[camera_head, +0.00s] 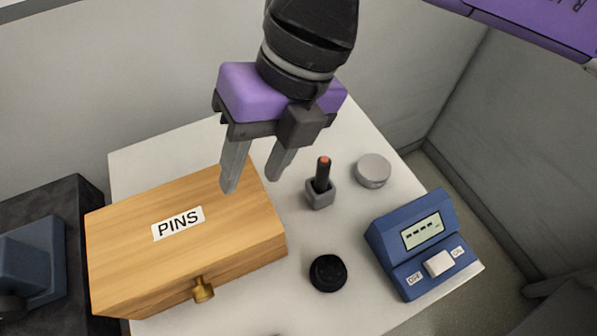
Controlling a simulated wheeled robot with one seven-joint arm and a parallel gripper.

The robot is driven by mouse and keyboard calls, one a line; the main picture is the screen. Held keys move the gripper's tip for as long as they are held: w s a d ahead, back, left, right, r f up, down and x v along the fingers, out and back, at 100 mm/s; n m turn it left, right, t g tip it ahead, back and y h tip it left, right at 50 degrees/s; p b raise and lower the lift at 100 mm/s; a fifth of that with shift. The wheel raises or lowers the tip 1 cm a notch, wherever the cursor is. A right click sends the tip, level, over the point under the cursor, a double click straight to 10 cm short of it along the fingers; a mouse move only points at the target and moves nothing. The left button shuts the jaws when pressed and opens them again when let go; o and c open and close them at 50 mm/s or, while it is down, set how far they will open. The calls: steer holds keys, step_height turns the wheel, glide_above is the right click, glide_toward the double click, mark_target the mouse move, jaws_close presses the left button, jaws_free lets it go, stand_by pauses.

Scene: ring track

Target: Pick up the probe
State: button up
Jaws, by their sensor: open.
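The probe (322,174) is a short black stick with an orange-red tip. It stands upright in a small grey holder (320,196) on the white table, right of the wooden box. My gripper (251,183) is open and empty, with its two grey fingers pointing down. In the picture the fingers are left of the probe, over the back right part of the box. The gripper does not appear to touch the probe. The probe's lower end is hidden in the holder.
A wooden box (235,226) labelled PINS, with a brass knob, fills the table's left. A grey disc (373,171), a black round knob (328,272) and a blue meter (409,262) with a switch stand around the holder. Grey walls (500,130) close the back and right.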

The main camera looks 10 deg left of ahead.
mark_target(322, 174)
steer(key=w+d+f+m+h, duration=0.1)
steer(key=w+d, duration=0.1)
steer(key=w+d+m+t+h, duration=0.1)
steer(key=w+d, duration=0.1)
steer(key=d, duration=0.1)
steer(key=w+d+f+m+t+h, duration=0.1)
steer(key=w+d, duration=0.1)
steer(key=shift+w+d+f+h, duration=0.15)
steer(key=shift+w+f+h, duration=0.2)
steer(key=shift+h, duration=0.05)
steer(key=shift+d+m, duration=0.25)
steer(key=shift+m, duration=0.15)
steer(key=shift+f+p, duration=0.35)
steer(key=shift+f, duration=3.55)
steer(key=shift+c, duration=0.5)
jaws_close()
